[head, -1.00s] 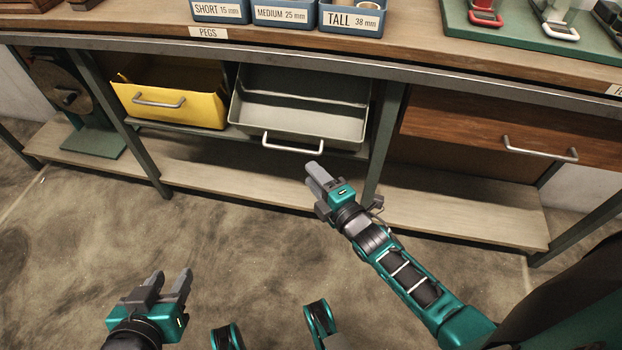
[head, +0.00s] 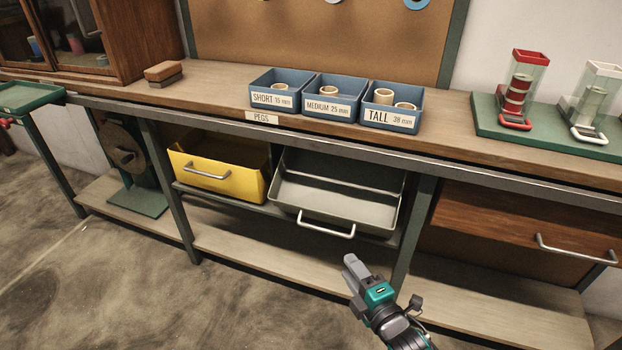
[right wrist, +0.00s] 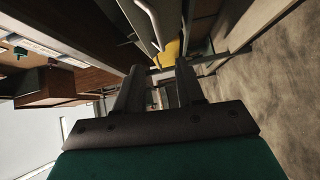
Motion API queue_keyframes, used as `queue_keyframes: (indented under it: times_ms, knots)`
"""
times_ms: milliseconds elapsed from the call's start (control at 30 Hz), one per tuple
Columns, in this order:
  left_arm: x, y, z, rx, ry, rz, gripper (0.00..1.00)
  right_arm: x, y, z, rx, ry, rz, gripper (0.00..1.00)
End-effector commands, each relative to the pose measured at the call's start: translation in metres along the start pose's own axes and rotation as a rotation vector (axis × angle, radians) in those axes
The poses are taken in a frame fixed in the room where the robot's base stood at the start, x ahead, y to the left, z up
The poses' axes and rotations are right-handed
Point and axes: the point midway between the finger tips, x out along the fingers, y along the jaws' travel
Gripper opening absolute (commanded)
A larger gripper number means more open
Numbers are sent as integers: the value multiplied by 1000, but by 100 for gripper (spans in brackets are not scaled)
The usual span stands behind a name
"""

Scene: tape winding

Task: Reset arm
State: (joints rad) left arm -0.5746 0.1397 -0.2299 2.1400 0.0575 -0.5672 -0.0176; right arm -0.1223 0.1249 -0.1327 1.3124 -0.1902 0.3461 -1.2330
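My right gripper (head: 356,271) hangs low in front of the workbench, below and right of the open grey drawer's handle, apart from it. In the right wrist view its two fingers (right wrist: 160,88) stand apart with nothing held between them. My left gripper is outside the current views.
The grey drawer (head: 338,194) and yellow drawer (head: 222,178) are pulled out under the bench. A wooden drawer (head: 520,222) with a metal handle is at right. Blue peg bins (head: 333,99) stand on the bench top (head: 225,98). The floor (head: 130,290) at lower left is clear.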

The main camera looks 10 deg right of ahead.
Motion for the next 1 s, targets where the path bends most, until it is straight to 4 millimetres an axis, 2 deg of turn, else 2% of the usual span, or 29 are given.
queue_keyframes:
  times_ms: [133,233,500,800,833,900,1000]
  knots:
    - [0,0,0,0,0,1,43,-4,0,-2,44,-4,-14,38]
    - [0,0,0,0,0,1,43,-14,1,-9,187,-22,-60,38]
    - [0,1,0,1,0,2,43,-71,13,-48,895,-157,-276,38]
    - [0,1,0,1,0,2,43,-129,36,-89,1458,-334,-454,38]
    - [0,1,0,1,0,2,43,-135,39,-93,1505,-354,-471,38]
    - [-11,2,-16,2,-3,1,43,-136,55,-91,1507,-366,-469,38]
    - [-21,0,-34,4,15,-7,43,-139,68,-88,1501,-373,-462,38]
